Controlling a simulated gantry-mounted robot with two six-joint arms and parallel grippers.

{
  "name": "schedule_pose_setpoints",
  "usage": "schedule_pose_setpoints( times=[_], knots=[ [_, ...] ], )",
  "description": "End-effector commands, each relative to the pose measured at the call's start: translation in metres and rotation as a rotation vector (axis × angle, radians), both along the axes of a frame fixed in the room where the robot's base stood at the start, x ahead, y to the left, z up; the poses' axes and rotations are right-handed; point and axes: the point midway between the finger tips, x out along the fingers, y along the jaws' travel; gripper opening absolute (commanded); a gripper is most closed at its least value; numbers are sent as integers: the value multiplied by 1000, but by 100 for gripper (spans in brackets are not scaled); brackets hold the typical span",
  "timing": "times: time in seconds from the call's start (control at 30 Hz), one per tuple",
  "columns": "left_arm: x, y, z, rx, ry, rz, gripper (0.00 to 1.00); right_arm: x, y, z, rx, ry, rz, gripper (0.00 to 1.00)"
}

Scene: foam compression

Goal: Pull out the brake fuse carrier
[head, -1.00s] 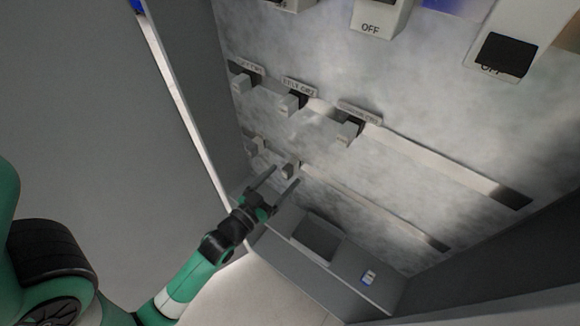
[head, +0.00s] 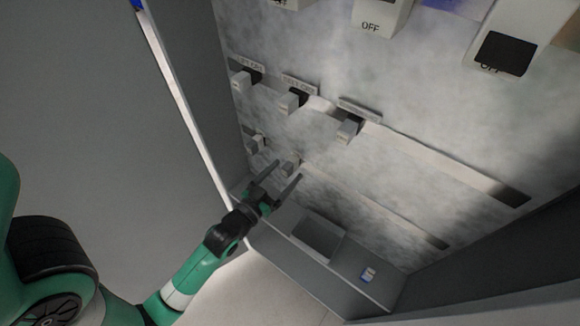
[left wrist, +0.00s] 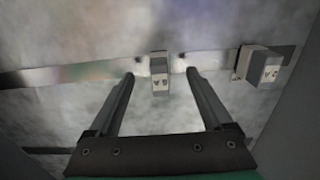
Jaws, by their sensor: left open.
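Two small grey fuse carriers sit on the lower rail of the panel in the head view, one at the left (head: 256,142) and one to its right (head: 290,161). I cannot read which is the brake one. My left gripper (head: 287,172) is open, its fingers pointing up at the right-hand carrier. In the left wrist view, a carrier (left wrist: 159,72) stands between and just beyond the tips of the open left gripper (left wrist: 162,75). Another carrier (left wrist: 262,66) sits to the right, outside the fingers. My right gripper is not in view.
Three labelled carriers, including one at the middle (head: 349,129), sit on the upper rail. Large OFF switches (head: 380,14) are above. Cabinet side walls bound the panel.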

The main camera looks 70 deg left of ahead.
Motion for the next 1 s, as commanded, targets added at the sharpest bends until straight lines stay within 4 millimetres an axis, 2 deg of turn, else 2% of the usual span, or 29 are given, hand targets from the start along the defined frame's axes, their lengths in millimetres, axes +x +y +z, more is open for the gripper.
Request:
schedule_pose_setpoints(
  times=[0.5, 0.57, 0.9, 1.0],
  knots=[
    [0, 0, 0, 0, 0, 0, 84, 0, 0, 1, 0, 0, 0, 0],
    [0, 0, 0, 0, 0, 0, 75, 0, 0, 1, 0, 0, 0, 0],
    [0, 0, 0, 0, 0, 0, 14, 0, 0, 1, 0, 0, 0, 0],
    [0, 0, 0, 0, 0, 0, 0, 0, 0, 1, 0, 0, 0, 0]
  ],
)
